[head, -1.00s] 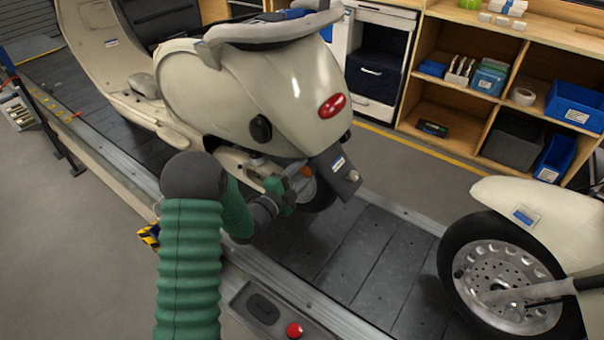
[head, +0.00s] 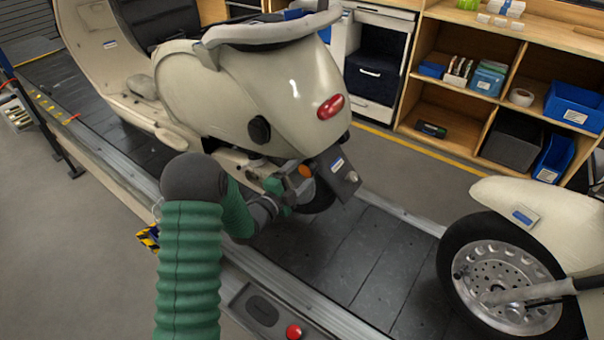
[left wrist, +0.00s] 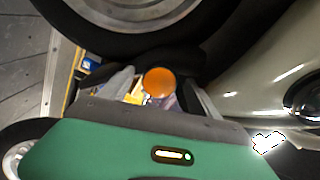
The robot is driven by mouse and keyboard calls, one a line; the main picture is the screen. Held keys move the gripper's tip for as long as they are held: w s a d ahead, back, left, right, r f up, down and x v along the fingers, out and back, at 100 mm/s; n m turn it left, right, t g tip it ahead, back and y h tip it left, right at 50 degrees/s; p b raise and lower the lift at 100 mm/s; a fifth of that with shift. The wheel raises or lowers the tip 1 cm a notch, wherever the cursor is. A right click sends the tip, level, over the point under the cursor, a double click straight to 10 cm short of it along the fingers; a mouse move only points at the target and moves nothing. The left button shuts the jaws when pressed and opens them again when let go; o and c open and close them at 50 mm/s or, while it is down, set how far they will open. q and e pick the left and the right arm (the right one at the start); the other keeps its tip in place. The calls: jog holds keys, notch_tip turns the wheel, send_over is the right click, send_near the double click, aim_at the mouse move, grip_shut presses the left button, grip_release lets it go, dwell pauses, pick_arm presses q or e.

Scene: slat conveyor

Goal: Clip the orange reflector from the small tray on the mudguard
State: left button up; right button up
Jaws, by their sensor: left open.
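The orange reflector (head: 306,171) is a small round disc at the left edge of the dark mudguard (head: 338,178), under the cream scooter's tail. Whether it is clipped on firmly cannot be told. My left gripper (head: 292,188) is open beside the reflector, below the scooter body. In the left wrist view the reflector (left wrist: 159,82) shows between the two parted grey fingers (left wrist: 162,98); contact with them is not clear. My right gripper is not in view. I cannot make out a small tray for certain.
The scooter stands on a dark slat conveyor (head: 340,270). A grey panel with a dark recess (head: 262,309) and a red button (head: 293,332) lies along the near rail. Another scooter's wheel (head: 505,285) is at right. Shelves (head: 455,125) with bins stand behind.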

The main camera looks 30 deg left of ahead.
pick_arm(q)
jog(key=s+a, duration=0.1)
jog(key=s, duration=1.6)
jog(key=w+d+f+n+g+y, duration=0.2)
jog(key=w+d+f+n+g, duration=0.1)
jog(key=d+f+n+g, duration=0.4)
jog(key=s+d+r+n+g, duration=0.2)
jog(key=s+d+n+g, duration=0.6)
jog(key=s+d, duration=0.4)
jog(key=w+a+p+v, duration=0.2)
jog(key=p+v, duration=1.3)
jog(key=p, duration=0.2)
jog(key=shift+a+r+h+p, duration=0.2)
jog(key=shift+r+h+p, duration=0.15)
jog(key=shift+r, duration=0.45)
jog(key=shift+w, duration=0.15)
